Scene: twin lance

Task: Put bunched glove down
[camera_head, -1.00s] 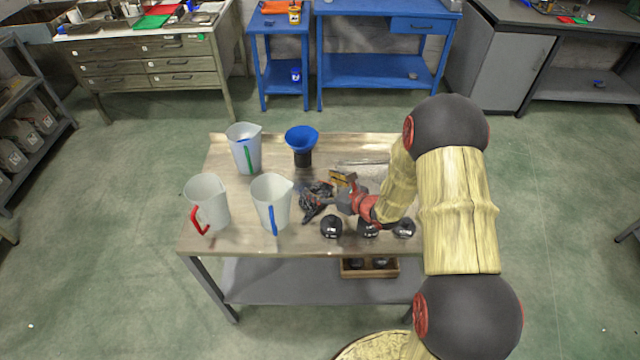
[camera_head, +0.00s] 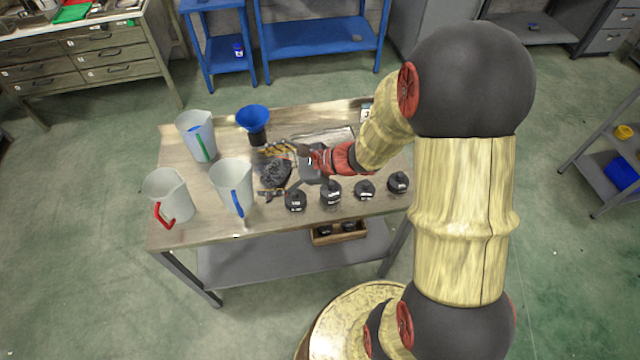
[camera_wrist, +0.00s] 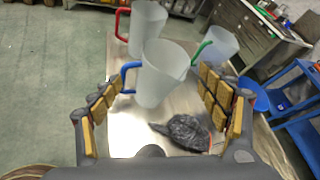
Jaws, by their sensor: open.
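The bunched glove (camera_head: 275,172) is a dark, crumpled lump. It appears to rest on the worktable (camera_head: 222,222), behind the row of black weights. In the wrist view the glove (camera_wrist: 187,132) shows low between my spread fingers, nearer the right one, with bare tabletop around it. My gripper (camera_head: 268,169) is open, its yellow-padded fingers wide apart on either side of the glove in the head view. In the wrist view my gripper (camera_wrist: 158,80) holds nothing. Whether a finger touches the glove I cannot tell.
Pitchers with a blue handle (camera_head: 232,188), red handle (camera_head: 170,198) and green handle (camera_head: 197,135) stand left of the glove. A blue funnel (camera_head: 253,118) stands behind it. Several black weights (camera_head: 331,192) line the front. A tray (camera_head: 325,140) lies at the back.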

